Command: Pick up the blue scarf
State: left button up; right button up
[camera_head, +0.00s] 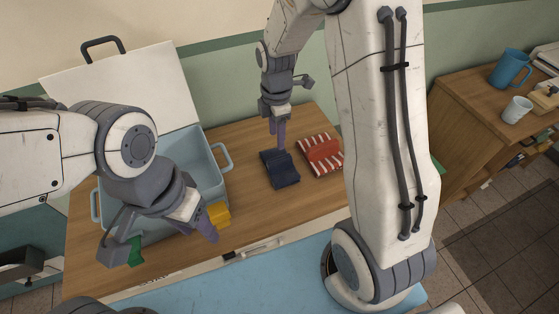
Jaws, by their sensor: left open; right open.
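The blue scarf (281,174) is a dark blue folded cloth lying on the wooden table, right of the middle of the tub. My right gripper (281,147) is open and points down at the scarf's far end. Its fingertips overlap the scarf in the picture; I cannot tell whether they touch it. My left gripper (211,236) is open, over the table's front edge near the tub, well left of the scarf. I see nothing held in it.
A red-and-white striped cloth (318,155) lies close right of the scarf. A light blue tub (207,160) stands left. A yellow thing (219,214) and a green thing (135,251) show near my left gripper.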

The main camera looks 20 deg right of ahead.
aim_at(279, 158)
notch_tip(279, 158, down, 4)
jog(key=shift+s+r, duration=0.1)
jog(key=shift+r, duration=0.05)
jog(key=f, duration=0.1)
jog(key=f+p, duration=0.1)
jog(key=f, duration=0.2)
jog(key=shift+d+f+p, duration=0.3)
jog(key=shift+d+p, duration=0.05)
jog(key=shift+p, duration=0.05)
jog(key=shift+f, duration=0.45)
grip_shut()
dwell(0.7)
